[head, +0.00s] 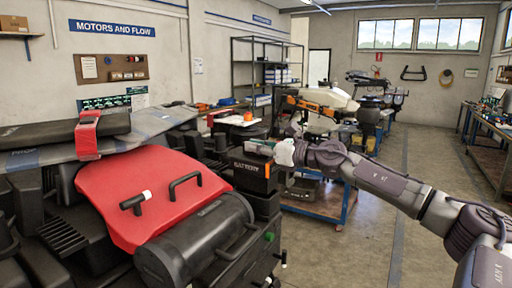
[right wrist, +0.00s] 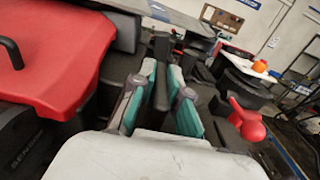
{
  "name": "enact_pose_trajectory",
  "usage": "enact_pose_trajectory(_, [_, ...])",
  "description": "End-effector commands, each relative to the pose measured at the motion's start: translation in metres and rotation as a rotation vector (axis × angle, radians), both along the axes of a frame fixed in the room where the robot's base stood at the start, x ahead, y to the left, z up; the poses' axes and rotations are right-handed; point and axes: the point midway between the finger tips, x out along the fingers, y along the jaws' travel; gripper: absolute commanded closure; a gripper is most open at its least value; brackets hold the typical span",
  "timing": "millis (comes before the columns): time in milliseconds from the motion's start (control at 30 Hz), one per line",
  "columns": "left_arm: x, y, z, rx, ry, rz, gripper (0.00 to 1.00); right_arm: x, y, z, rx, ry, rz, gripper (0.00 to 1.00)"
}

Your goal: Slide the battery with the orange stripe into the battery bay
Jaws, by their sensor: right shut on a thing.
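The battery (head: 250,178) is a black block with an orange marking and lettering, near the middle of the head view. It stands upright at the right end of the large drone (head: 200,235), above dark housing (head: 264,205). My right gripper (head: 262,147) is at its top. In the right wrist view, the teal-padded fingers of this gripper (right wrist: 165,95) are closed on a black upright bar (right wrist: 162,88), which looks like the battery's handle. The bay's opening is hidden, and I cannot tell how far the battery sits in it. My left gripper is not in view.
A red cover (head: 140,195) with black handles lies on the drone to the left. A blue-framed cart (head: 325,203) stands behind the battery. A red knob (right wrist: 246,124) shows at right in the right wrist view. The floor (head: 345,245) at right is clear.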

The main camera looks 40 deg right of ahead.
Motion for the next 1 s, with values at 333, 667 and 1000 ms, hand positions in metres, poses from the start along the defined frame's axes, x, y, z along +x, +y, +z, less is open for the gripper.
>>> enact_pose_trajectory(333, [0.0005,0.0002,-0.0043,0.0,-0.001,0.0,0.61,-0.001,0.0001,0.004,0.0,-0.009,-0.002,1.0])
enact_pose_trajectory(667, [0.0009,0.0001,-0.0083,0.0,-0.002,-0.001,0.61,-0.002,0.001,0.0053,-0.001,-0.01,-0.002,1.0])
enact_pose_trajectory(1000, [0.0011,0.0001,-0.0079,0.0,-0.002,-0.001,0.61,-0.002,0.0009,0.0052,0.0,-0.009,-0.002,1.0])
